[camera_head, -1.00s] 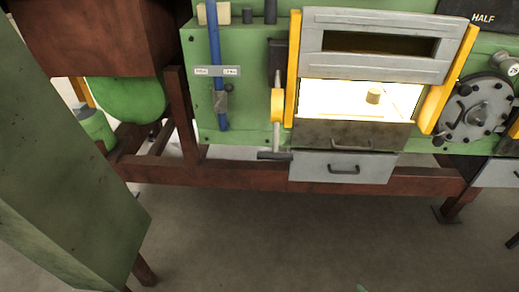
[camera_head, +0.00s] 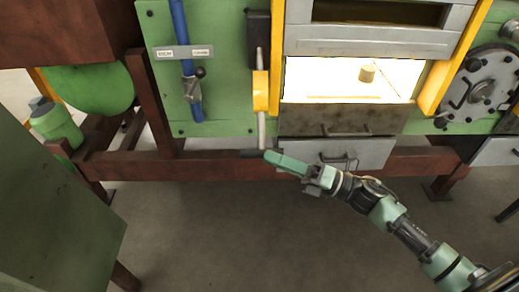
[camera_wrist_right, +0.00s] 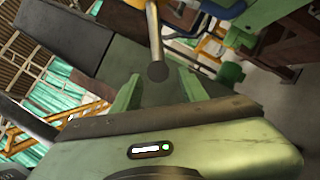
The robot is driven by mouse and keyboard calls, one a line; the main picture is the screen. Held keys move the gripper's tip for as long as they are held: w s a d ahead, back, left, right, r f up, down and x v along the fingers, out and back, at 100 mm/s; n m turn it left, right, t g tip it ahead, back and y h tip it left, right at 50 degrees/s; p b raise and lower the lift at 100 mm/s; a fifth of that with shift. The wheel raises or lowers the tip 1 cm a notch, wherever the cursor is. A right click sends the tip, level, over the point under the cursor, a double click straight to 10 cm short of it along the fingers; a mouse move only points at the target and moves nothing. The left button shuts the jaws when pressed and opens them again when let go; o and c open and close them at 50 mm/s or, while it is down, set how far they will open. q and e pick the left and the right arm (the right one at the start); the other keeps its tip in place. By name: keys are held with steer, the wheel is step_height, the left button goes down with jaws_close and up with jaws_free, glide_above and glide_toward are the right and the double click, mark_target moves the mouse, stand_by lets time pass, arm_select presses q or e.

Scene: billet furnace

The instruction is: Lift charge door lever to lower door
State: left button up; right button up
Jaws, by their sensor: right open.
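The charge door lever is a pale vertical rod (camera_head: 262,128) below a yellow block (camera_head: 261,92), left of the furnace opening. Its dark crossbar handle (camera_head: 251,154) is at the bottom, its right end hidden by my right gripper. My right gripper (camera_head: 272,157) is open at that end. In the right wrist view, the rod's dark rounded end (camera_wrist_right: 157,71) shows between the two green fingers (camera_wrist_right: 158,92), with no grip on it. The grey slotted charge door (camera_head: 372,38) stands above the bright opening (camera_head: 330,75), which is uncovered. My left gripper is not in view.
A small cylindrical billet (camera_head: 367,74) stands in the glowing opening. A drawer-like panel with a handle (camera_head: 350,157) is under it, close to my right wrist. A blue pipe with a valve (camera_head: 194,85) is left of the lever. A brown frame beam (camera_head: 210,165) runs behind.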

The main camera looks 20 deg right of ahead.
mark_target(262, 157)
steer(key=shift+p+x, duration=0.4)
steer(key=shift+x, duration=1.35)
steer(key=shift+w, duration=0.1)
steer(key=shift+d, duration=0.1)
jaws_close()
